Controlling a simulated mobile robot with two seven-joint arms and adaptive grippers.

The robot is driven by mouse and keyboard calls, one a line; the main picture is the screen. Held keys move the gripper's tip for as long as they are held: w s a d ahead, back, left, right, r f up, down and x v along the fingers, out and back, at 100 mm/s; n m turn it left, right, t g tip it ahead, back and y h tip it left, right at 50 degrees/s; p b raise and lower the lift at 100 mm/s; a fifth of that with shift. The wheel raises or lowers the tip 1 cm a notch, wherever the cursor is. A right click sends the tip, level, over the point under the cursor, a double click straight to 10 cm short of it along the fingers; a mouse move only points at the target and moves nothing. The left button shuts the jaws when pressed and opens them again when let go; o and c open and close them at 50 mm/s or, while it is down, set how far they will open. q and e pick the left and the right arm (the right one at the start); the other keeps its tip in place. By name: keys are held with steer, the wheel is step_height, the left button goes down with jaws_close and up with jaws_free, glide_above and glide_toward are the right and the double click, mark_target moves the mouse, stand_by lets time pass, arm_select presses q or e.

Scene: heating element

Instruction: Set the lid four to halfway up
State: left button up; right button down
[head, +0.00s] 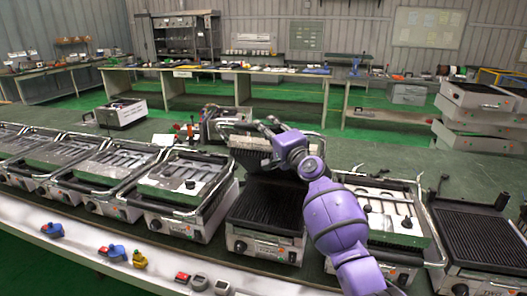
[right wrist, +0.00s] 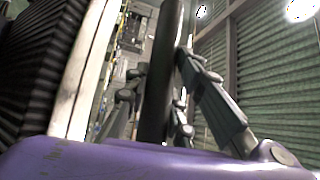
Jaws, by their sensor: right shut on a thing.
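The grill that looks like the fourth in the row has a black ribbed lower plate (head: 272,200) and a silver front with a knob. Its lid (head: 250,158) is raised off the plate, with its ribbed underside facing forward; its exact angle is hard to tell. My right gripper (head: 272,128) is at the lid's upper edge, partly hidden by my purple arm. In the right wrist view, the fingers (right wrist: 160,95) close around a dark bar, the lid handle (right wrist: 165,65), with the ribbed lid plate (right wrist: 35,65) at the left. My left gripper is not in view.
Small coloured switches (head: 112,252) lie along the front edge. Stacked grills (head: 475,115) stand at back right.

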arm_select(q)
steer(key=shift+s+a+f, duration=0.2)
arm_select(e)
steer(key=shift+w+d+r, duration=0.2)
steer(key=shift+w+r, duration=0.2)
steer(key=shift+r, duration=0.3)
steer(key=shift+w+d+r, duration=0.15)
steer(key=shift+w+r, duration=0.25)
steer(key=shift+r, duration=0.25)
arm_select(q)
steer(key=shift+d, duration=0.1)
arm_select(e)
steer(key=c, duration=1.5)
jaws_free()
steer(key=shift+f, duration=0.1)
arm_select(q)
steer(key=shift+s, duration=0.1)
arm_select(e)
steer(key=shift+a+f, duration=0.1)
steer(key=shift+f, duration=0.1)
steer(key=shift+s+f, duration=0.1)
steer(key=shift+f, duration=0.05)
steer(key=shift+s+f, duration=0.1)
steer(key=shift+s, duration=0.15)
steer(key=v, duration=1.1)
steer(key=shift+s+d+r, duration=0.2)
